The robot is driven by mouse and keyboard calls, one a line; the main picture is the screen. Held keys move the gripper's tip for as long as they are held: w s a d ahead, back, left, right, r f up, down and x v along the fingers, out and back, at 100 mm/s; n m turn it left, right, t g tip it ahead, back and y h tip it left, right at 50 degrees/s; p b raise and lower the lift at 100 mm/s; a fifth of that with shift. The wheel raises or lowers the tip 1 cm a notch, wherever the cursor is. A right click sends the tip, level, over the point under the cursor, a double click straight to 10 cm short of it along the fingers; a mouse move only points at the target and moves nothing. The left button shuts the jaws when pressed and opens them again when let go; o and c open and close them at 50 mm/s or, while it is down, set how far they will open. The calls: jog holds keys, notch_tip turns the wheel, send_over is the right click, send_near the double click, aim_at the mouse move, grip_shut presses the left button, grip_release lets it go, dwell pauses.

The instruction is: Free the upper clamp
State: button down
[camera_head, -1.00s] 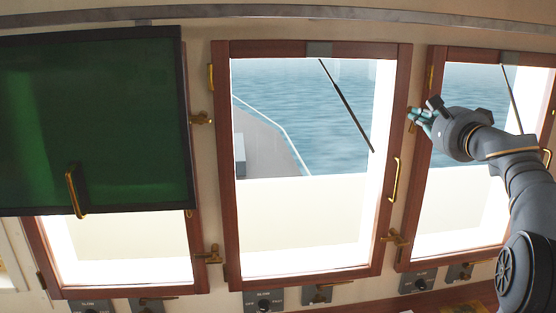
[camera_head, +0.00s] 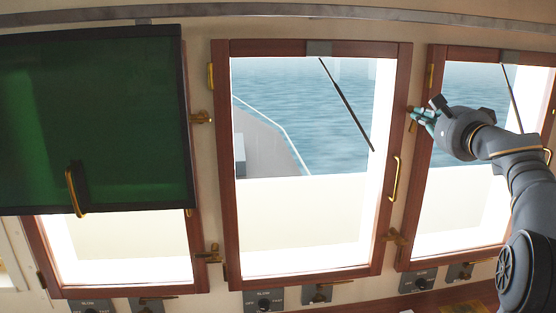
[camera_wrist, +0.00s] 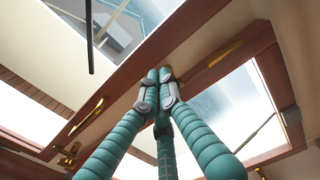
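My gripper (camera_head: 412,113) is at the wall strip between the middle and right windows, at the brass upper clamp (camera_head: 411,126). Only a small brass part of that clamp shows beside the fingertips; they hide the rest. In the wrist view the teal fingers of my gripper (camera_wrist: 159,74) come together, with their tips close to each other against the wall strip. I cannot tell whether the clamp is between them. The middle window (camera_head: 233,230) and the right window (camera_head: 417,220) are both in their frames.
The lower clamp (camera_head: 396,237) is on the same strip, below my gripper. A brass handle (camera_head: 394,180) stands out from the middle window's frame. Another upper clamp (camera_head: 202,118) is farther left, beside a dark green screen (camera_head: 110,110). A metal rail (camera_head: 280,14) runs above the windows.

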jog(key=b, duration=0.2)
jog(key=shift+f+b, duration=0.35)
dwell(0.5)
jog(key=shift+a, duration=0.1)
dwell(0.5)
jog(key=s+b, duration=0.3)
jog(key=s, duration=0.3)
dwell(0.3)
